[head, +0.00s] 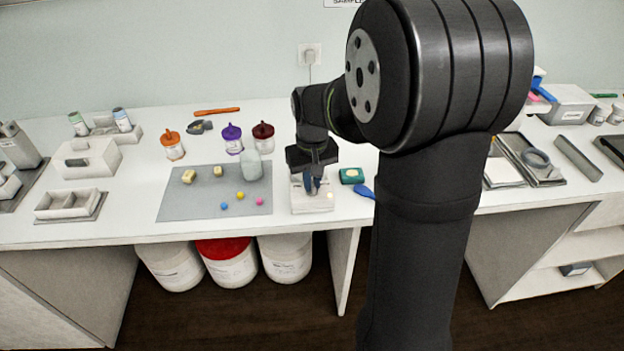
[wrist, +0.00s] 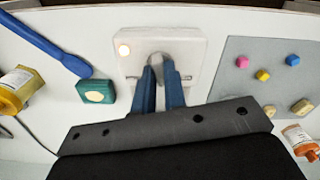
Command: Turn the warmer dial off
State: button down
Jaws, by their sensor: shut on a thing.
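The warmer (head: 312,205) is a white box on the table, just right of the grey mat. The dial (wrist: 158,57) is a grey round knob in the middle of the warmer's top, partly hidden by my fingers. My gripper (head: 312,187) points down over the warmer. In the wrist view its two blue fingers (wrist: 160,78) are shut on the dial, one on each side.
A grey mat (head: 180,208) with coloured cubes lies left of the warmer. A green box (head: 352,175) and a blue spatula (head: 364,191) lie close on its right. Jars with orange, purple (head: 232,138) and dark red lids (head: 263,136) stand behind.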

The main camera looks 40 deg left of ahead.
jog(key=n, duration=0.5)
jog(key=shift+n, duration=0.4)
dwell(0.4)
jog(key=c, duration=1.5)
grip_release()
jog(key=shift+r, duration=0.1)
notch_tip(320, 180, up, 17)
jog(key=shift+r, duration=0.15)
notch_tip(320, 180, down, 18)
jog(key=shift+r, duration=0.25)
jog(key=shift+r, duration=0.1)
